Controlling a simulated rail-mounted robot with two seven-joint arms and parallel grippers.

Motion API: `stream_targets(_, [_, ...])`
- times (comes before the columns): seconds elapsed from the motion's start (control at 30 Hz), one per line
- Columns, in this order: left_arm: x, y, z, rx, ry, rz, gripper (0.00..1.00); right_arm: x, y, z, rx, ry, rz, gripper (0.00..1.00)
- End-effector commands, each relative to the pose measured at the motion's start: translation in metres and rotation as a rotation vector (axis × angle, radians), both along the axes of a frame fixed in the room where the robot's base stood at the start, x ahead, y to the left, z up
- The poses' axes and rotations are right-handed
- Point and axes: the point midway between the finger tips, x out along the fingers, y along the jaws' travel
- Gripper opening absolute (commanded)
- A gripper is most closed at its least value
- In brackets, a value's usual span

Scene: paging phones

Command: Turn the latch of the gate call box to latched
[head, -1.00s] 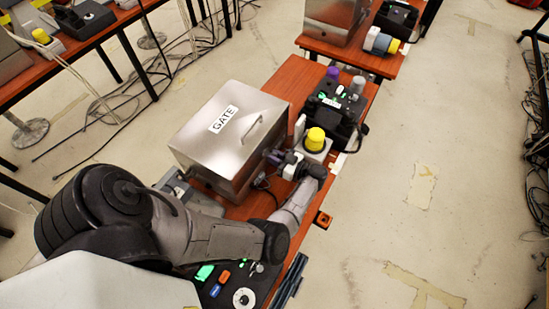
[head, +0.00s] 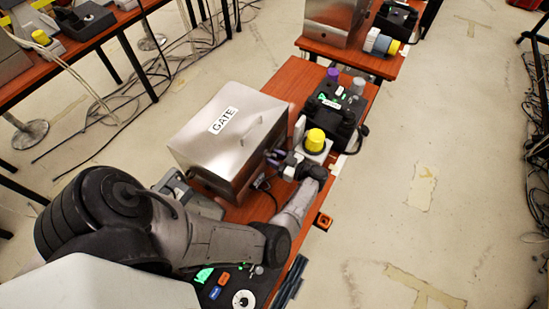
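The gate call box (head: 205,155) is a brushed-metal box with a white GATE label (head: 223,120) and a bar handle on top. It sits on the red-brown table. My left gripper (head: 274,158) is at the box's right-hand side, with its dark purplish fingers pointing at that face. The latch is not clearly visible; the gripper and wrist cover that area. I cannot tell whether the fingers touch anything or how far apart they are. My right gripper is not in view.
A yellow-capped button unit (head: 315,140) stands close beside my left wrist. A black phone unit (head: 335,105) is behind it. A dark panel with colored buttons (head: 232,287) lies at the near end of the table (head: 258,207). Open floor lies to the right.

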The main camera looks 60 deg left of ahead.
Motion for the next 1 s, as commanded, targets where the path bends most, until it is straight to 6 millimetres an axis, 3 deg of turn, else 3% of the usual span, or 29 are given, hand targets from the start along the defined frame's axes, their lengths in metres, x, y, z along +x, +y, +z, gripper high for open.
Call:
stream_targets(0.47, [0.006,-0.009,-0.002,-0.002,0.002,-0.001,0.43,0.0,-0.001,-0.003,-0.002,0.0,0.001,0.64])
stream_targets(1.0, [0.059,-0.092,-0.002,-0.003,0.001,-0.001,0.43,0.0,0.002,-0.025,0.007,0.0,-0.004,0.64])
